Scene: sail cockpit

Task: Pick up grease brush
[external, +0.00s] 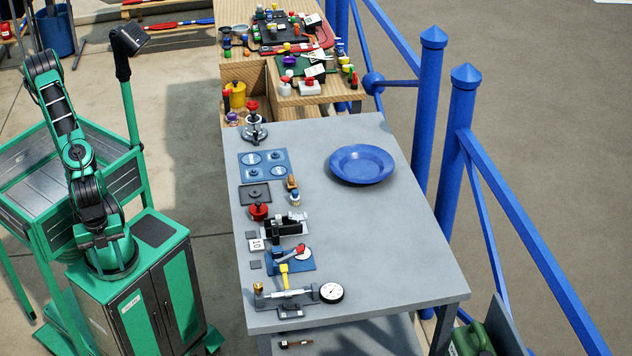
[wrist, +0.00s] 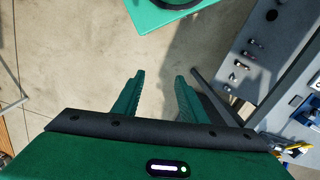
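My gripper (wrist: 158,88) is open, its two green fingers apart with only bare concrete floor between them. It is off the workbench, on the side of my green body. I cannot tell for sure which thing is the grease brush. A small brown-handled tool with a dark end (external: 296,344) lies low, below the front edge of the grey workbench (external: 390,255). A small upright piece with a brown top (external: 292,182) stands on the workbench beside another with a blue and white body (external: 295,199). No brush is recognisable in the wrist view.
A blue dish (external: 362,165) sits on the bench. Fixtures, a red-topped piece (external: 259,211) and a dial gauge (external: 331,292) line its left side. A wooden table (external: 345,90) with parts adjoins behind. Blue railings (external: 430,110) run right. The bench's right half is mostly clear.

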